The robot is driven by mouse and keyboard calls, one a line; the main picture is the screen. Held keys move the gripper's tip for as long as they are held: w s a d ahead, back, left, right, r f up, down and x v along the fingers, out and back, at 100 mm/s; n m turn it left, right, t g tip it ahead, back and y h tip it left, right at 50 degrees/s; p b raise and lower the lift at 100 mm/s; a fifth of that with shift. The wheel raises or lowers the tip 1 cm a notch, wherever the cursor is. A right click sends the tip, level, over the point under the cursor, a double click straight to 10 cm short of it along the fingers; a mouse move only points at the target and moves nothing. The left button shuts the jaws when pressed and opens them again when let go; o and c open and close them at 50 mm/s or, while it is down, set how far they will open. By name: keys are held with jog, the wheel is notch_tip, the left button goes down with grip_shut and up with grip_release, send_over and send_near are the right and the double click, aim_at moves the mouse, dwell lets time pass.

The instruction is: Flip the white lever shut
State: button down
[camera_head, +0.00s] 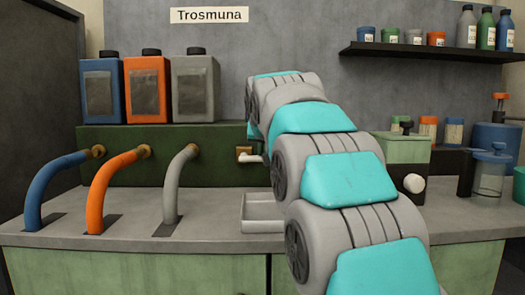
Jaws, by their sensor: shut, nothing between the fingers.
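A small white lever (252,158) sticks out from a brass fitting (243,152) on the front of the dark green block, near the middle of the picture. Its right end is close to the edge of my arm, which may cover part of it. My grey and turquoise arm rises from the lower right toward the back wall. My gripper is hidden behind the arm's links, so I cannot see its fingers or whether it touches the lever.
A grey tray (262,225) sits on the counter below the lever, partly behind my arm. Blue (48,187), orange (104,187) and grey (176,185) pipes curve down at left. A green box with a white knob (414,183) stands right of the arm.

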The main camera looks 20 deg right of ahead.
jog(key=shift+r, duration=0.1)
jog(key=w+r+p+v, duration=0.1)
jog(key=r+v, duration=0.1)
jog(key=v, duration=1)
jog(key=shift+r+p, duration=0.3)
jog(key=shift+p, duration=0.1)
